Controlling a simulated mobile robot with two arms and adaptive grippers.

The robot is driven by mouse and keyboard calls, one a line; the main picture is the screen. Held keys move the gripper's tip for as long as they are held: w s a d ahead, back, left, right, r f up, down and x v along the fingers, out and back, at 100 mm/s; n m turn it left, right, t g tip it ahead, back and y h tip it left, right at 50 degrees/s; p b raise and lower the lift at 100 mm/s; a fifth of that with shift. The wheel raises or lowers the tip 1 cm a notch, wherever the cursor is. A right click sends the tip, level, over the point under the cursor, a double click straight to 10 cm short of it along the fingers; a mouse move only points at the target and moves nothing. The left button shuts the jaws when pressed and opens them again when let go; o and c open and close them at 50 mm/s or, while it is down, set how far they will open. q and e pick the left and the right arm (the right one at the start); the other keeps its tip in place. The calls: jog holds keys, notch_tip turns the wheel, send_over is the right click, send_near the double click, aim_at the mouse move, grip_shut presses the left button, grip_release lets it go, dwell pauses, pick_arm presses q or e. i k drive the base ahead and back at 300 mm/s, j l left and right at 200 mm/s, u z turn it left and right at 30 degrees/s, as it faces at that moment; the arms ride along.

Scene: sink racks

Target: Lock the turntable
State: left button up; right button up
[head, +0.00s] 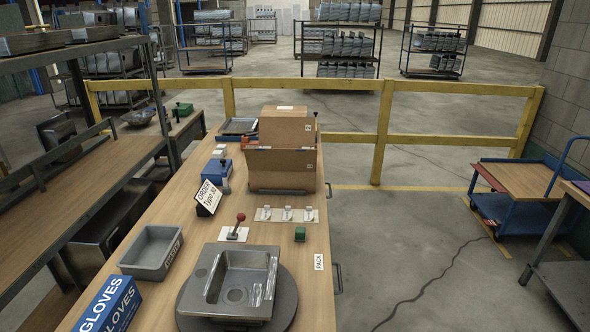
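The turntable (287,303) is a dark round disc at the near end of the wooden workbench. A grey metal sink (238,282) rests on it and covers most of its top; the near edge is cut off by the frame. Just behind it, a lever with a red knob (240,217) stands on a small white plate, its stem leaning slightly. I cannot tell whether this lever belongs to the turntable. Neither of my grippers shows in the head view.
A grey bin (152,252) and a blue gloves box (110,304) stand left of the turntable. Behind are an order sign (208,197), a white plate with three metal clips (286,214) and stacked cardboard boxes (282,165). A yellow rail (383,130) stands beyond the bench.

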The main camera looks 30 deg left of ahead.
aim_at(241, 216)
jog(key=u, duration=1.55)
